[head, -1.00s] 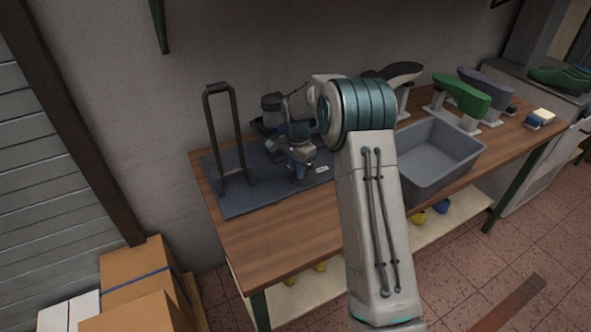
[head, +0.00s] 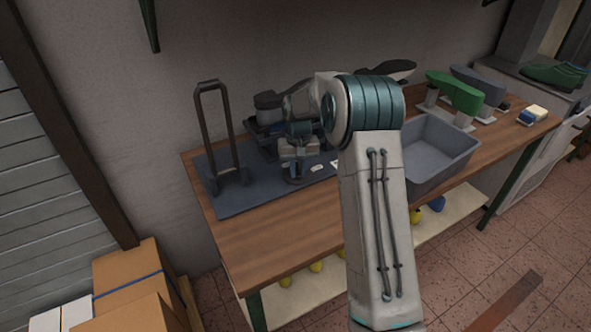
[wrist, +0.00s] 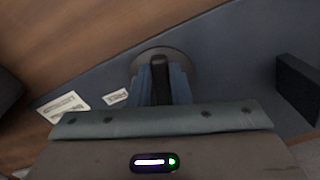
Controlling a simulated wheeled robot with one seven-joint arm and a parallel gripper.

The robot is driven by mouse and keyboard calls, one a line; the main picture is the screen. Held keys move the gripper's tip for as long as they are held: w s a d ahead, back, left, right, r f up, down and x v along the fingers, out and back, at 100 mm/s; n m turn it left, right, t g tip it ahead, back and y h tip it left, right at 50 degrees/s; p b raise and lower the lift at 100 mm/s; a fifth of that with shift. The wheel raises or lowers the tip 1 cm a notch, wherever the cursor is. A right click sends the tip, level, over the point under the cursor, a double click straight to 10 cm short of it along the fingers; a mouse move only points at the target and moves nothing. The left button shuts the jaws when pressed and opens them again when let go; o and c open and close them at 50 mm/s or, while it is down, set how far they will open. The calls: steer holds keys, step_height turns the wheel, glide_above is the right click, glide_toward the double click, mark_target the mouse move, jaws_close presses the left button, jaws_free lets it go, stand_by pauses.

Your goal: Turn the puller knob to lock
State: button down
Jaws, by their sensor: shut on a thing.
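The puller knob has a dark round base and an upright black grip bar. In the wrist view, the knob (wrist: 161,57) stands on a blue-grey plate, with its bar between my gripper's blue fingers (wrist: 161,86). My gripper is shut on the bar. In the head view, my gripper (head: 294,168) points down over the knob's dark base (head: 293,181), the rest of which my fingers hide. Two small white labels (wrist: 64,105) (wrist: 116,97) lie beside the knob. Their print is too small to read.
The blue-grey plate (head: 235,205) lies on the wooden bench (head: 265,235), with a tall dark upright frame (head: 204,135) at its left. A grey bin (head: 440,160) stands to the right. Green and grey shoe lasts (head: 460,95) stand behind it.

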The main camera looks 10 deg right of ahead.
steer(key=shift+d+n, duration=0.25)
steer(key=shift+n, duration=0.8)
steer(key=shift+d+n, duration=0.2)
steer(key=shift+n, duration=0.85)
steer(key=shift+w, duration=0.1)
steer(key=c, duration=1.3)
jaws_free()
steer(key=shift+c, duration=0.2)
steer(key=shift+r, duration=0.1)
step_height(320, 180, up, 14)
